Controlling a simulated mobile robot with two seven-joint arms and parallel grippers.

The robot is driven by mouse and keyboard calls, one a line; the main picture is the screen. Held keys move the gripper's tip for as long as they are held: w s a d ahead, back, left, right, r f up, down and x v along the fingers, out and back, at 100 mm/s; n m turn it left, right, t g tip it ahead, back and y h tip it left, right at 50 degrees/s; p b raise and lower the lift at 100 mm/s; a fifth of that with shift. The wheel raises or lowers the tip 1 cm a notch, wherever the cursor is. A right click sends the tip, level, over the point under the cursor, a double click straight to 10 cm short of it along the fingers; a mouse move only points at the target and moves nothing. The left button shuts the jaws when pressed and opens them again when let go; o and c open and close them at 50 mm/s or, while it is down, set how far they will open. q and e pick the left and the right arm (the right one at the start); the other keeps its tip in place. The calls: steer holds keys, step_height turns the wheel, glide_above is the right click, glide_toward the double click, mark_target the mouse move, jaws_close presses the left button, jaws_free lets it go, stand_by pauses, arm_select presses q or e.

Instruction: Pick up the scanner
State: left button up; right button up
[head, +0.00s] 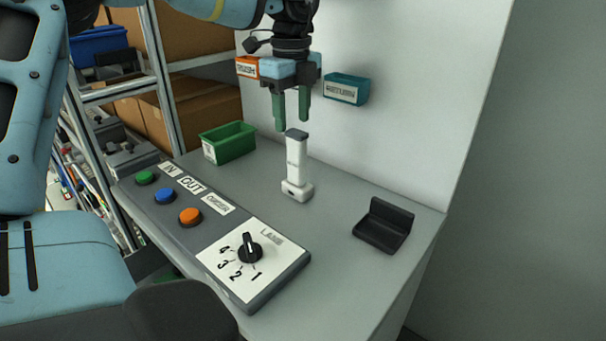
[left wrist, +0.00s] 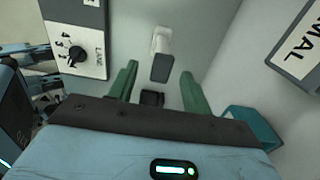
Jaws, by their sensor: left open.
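The scanner, by its look, is a slim white upright handle (head: 297,165) with a dark grey top, standing on a wider white base on the grey bench. My left gripper (head: 292,122) hangs above it, pointing down, its two green fingers apart with nothing between them. The fingertips are close to the scanner's top; the exact gap is hard to tell. In the left wrist view the scanner's dark top (left wrist: 161,68) shows between the lines of the open fingers (left wrist: 159,74). My right gripper is not in view.
A control panel (head: 290,262) with three buttons and a dial lies at the bench's front left. A black holder (head: 383,225) stands at right. A green bin (head: 230,143) sits behind left. A teal bin (head: 346,89) and an orange one (head: 246,67) are on the white back wall.

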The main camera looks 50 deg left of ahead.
mark_target(297, 148)
arm_select(q)
step_height(297, 148, down, 2)
steer(key=shift+f, duration=0.2)
steer(key=shift+w+d+f+p, duration=0.1)
steer(key=shift+d+f+p, duration=0.1)
steer(key=shift+f, duration=1.15)
steer(key=shift+w+d+f+p, duration=0.1)
steer(key=shift+f+p, duration=0.05)
steer(key=shift+f, duration=1.2)
steer(key=shift+c, duration=0.4)
jaws_close()
